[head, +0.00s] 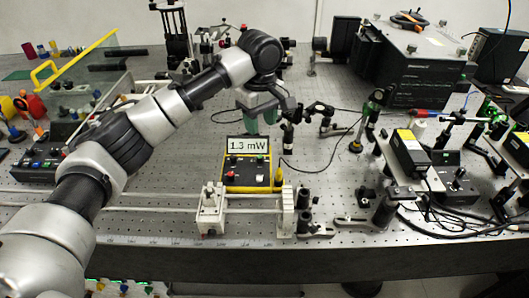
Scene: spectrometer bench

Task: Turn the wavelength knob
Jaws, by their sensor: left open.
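My left arm reaches in from the left, and its gripper (260,120) points down above and behind a yellow-edged meter box (246,176) whose display reads 1.3 mW. The greenish fingers are apart, with nothing seen between them. A large black instrument box (425,82) with a grey top stands at the back right, well away from the gripper. A round black and orange knob-like part (410,19) sits on its top; I cannot tell for sure that it is the wavelength knob. My right gripper is not in view.
The perforated bench (150,215) has free room at front left. Small optical mounts (320,115) stand right of the gripper. A black and yellow box (407,152) and cables crowd the right.

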